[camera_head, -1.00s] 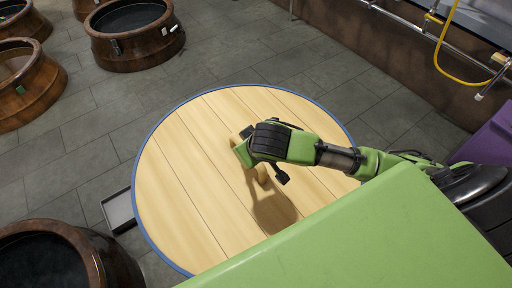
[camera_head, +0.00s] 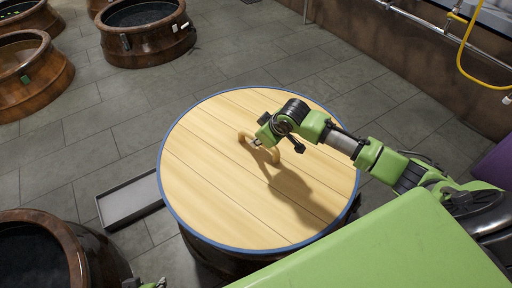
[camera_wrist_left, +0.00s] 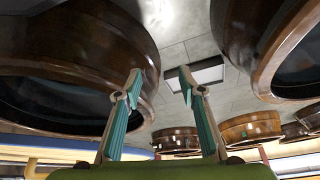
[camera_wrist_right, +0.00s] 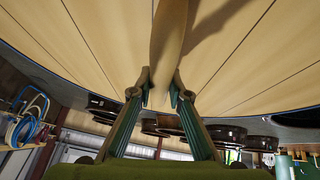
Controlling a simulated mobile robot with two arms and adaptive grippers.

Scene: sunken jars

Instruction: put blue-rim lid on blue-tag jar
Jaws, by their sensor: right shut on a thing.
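The blue-rim lid (camera_head: 215,185) is a large round disc of pale wooden planks with a thin blue edge. Its curved wooden handle (camera_head: 246,136) stands near its middle. My right gripper (camera_head: 262,145) is shut on this handle; the right wrist view shows the fingers (camera_wrist_right: 160,88) on either side of the handle (camera_wrist_right: 169,35). A dark curved side shows just under the lid's near left edge; I cannot tell whether they touch. No blue tag is visible on any jar. My left gripper (camera_wrist_left: 160,75) is open and empty in its wrist view.
Brown jars stand at the upper left, one with a green tag (camera_head: 27,79), another with a white tag (camera_head: 183,27). A nearer jar (camera_head: 95,250) is at lower left. A grey tray (camera_head: 130,202) lies left of the lid. Grey floor is clear beyond it. Pipes line the right wall.

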